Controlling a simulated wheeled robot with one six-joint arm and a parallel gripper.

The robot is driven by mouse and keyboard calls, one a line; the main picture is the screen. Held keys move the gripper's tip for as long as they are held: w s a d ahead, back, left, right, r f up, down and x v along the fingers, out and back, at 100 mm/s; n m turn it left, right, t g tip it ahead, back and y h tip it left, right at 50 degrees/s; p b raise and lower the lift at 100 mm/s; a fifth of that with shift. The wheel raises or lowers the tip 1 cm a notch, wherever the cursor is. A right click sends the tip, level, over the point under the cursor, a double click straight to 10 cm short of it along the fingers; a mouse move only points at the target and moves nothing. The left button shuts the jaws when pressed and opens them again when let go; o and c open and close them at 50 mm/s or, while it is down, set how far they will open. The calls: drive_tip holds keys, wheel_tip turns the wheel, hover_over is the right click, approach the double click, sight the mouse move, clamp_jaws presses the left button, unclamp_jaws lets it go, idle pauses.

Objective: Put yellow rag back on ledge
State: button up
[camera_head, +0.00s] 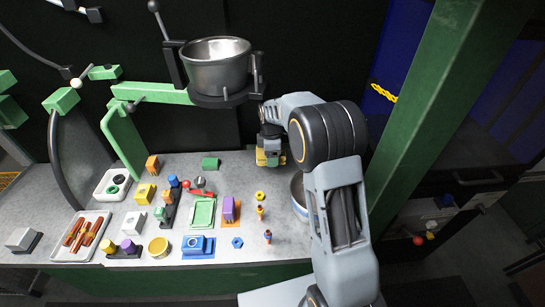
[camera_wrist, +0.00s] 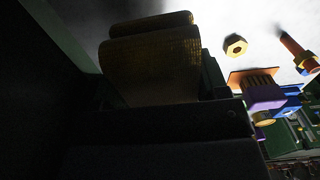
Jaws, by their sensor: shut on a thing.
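My gripper (camera_head: 270,152) points down over the back of the grey worktop (camera_head: 240,172), right of the green block. It is shut on the yellow rag (camera_head: 262,160), of which only a small part shows below my gripper in the head view. In the wrist view the rag (camera_wrist: 150,65) is a dark yellow, folded cloth between the dark jaws, and it fills the upper middle. I cannot tell whether the rag touches the worktop. I cannot tell which surface is the ledge.
A metal pot (camera_head: 216,66) sits in a holder on a green arm (camera_head: 150,93) at the back. A blue-rimmed bowl (camera_head: 299,193) is partly hidden by my arm. A green post (camera_head: 425,100) stands at right. Trays and many small parts crowd the worktop's left and middle.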

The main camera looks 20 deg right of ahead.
sight(273, 170)
drive_tip(key=shift+w+d, duration=0.35)
drive_tip(key=shift+w, duration=0.3)
wheel_tip(273, 170, down, 2)
drive_tip(key=shift+w+a+b, duration=0.1)
drive_tip(key=shift+a+b, duration=0.05)
drive_tip(key=shift+b, duration=0.6)
drive_tip(key=shift+s+f, duration=0.1)
drive_tip(key=shift+s, duration=0.2)
drive_tip(key=shift+w+d+f+b, duration=0.1)
drive_tip(key=shift+d+f+b, duration=0.1)
drive_tip(key=shift+f+b, duration=0.4)
wheel_tip(273, 170, down, 4)
drive_tip(key=b, duration=0.2)
drive_tip(key=shift+a+r+b, duration=0.1)
drive_tip(key=shift+b, duration=0.25)
drive_tip(key=shift+r, duration=0.1)
